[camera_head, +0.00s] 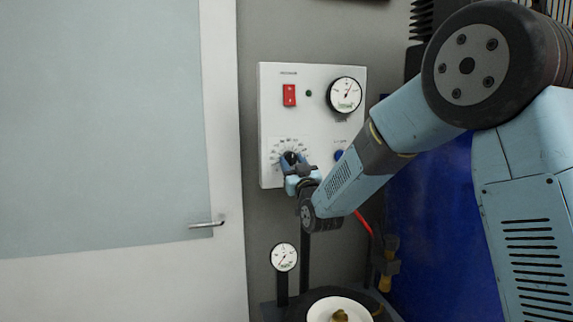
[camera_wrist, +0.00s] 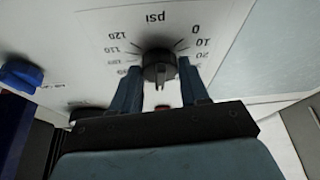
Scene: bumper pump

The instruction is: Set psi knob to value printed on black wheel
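The black psi knob (camera_wrist: 158,66) sits on the white panel (camera_head: 275,110), ringed by printed numbers that appear upside down in the wrist view, with 0, 10 and 20 on the right and 120 and 110 on the left. My gripper (camera_wrist: 161,78) has one finger on each side of the knob, with a visible gap to it on both sides. In the head view the knob (camera_head: 290,158) shows just above my gripper (camera_head: 298,172). The knob's exact setting is unclear. A black wheel (camera_head: 300,304) with a pale centre is at the bottom; no value on it is legible.
The panel also carries a red switch (camera_head: 289,95), a round gauge (camera_head: 345,95) and a blue knob (camera_wrist: 20,74). A smaller gauge (camera_head: 284,257) stands below the panel. A door (camera_head: 130,260) with a handle fills the left side.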

